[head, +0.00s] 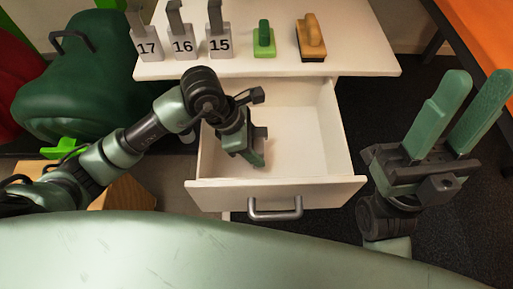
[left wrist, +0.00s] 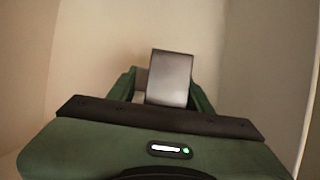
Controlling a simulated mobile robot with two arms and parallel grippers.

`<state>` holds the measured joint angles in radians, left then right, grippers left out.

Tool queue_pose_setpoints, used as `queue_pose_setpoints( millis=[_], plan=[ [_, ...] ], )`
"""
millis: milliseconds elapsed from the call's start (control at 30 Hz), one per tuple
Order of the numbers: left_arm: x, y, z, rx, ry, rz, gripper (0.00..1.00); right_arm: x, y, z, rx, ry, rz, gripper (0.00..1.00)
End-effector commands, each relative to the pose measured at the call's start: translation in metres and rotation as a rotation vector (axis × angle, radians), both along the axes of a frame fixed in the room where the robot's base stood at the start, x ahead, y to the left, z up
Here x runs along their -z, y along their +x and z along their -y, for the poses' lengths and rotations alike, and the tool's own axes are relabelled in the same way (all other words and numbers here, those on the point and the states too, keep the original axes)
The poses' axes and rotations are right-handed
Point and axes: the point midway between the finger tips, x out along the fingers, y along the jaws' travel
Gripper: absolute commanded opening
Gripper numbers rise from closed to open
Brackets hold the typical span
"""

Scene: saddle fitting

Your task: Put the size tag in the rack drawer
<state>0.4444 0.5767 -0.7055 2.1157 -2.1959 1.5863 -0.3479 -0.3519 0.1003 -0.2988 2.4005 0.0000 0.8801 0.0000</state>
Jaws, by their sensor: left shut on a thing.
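The rack drawer (head: 312,135) is pulled open below the white rack top. My left gripper (head: 256,160) reaches down into its left part. In the left wrist view, that gripper (left wrist: 165,95) is shut on the size tag, whose grey handle (left wrist: 170,77) shows between the green fingers. The tag's number is hidden, and I cannot tell whether it touches the drawer floor. My right gripper (head: 462,105) is open and empty to the right of the drawer, fingers pointing up.
Tags 17 (head: 148,45), 16 (head: 183,45) and 15 (head: 219,42) stand on the rack top (head: 360,65), beside a green block (head: 264,42) and a wooden-handled brush (head: 311,38). A green saddle-like thing (head: 70,80) is at left, an orange surface (head: 485,30) at right. The drawer's right half is clear.

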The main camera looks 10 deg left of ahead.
Motion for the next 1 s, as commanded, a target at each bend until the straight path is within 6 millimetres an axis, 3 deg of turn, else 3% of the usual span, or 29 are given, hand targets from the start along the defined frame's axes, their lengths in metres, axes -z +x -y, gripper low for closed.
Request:
queue_pose_setpoints(
  millis=[400, 433, 500, 900, 1000],
  plan=[
    [0.006, 0.0, 0.0, 0.0, -0.001, 0.0, 0.0, 0.003, -0.004, 0.001, -0.001, 0.006, 0.019, 0.38],
    [0.005, 0.0, 0.0, 0.0, -0.001, 0.0, 0.55, 0.002, -0.004, 0.001, -0.001, 0.006, 0.018, 0.38],
    [0.004, 0.0, 0.0, 0.0, -0.001, 0.0, 0.71, 0.002, -0.004, 0.001, -0.001, 0.006, 0.018, 0.38],
    [-0.001, 0.0, 0.0, 0.0, -0.001, 0.0, 0.71, -0.003, -0.004, 0.001, -0.002, 0.007, 0.019, 0.38],
    [-0.008, 0.0, -0.003, 0.0, -0.001, 0.001, 0.71, -0.001, 0.009, -0.002, 0.004, -0.015, -0.046, 0.38]
  ],
)
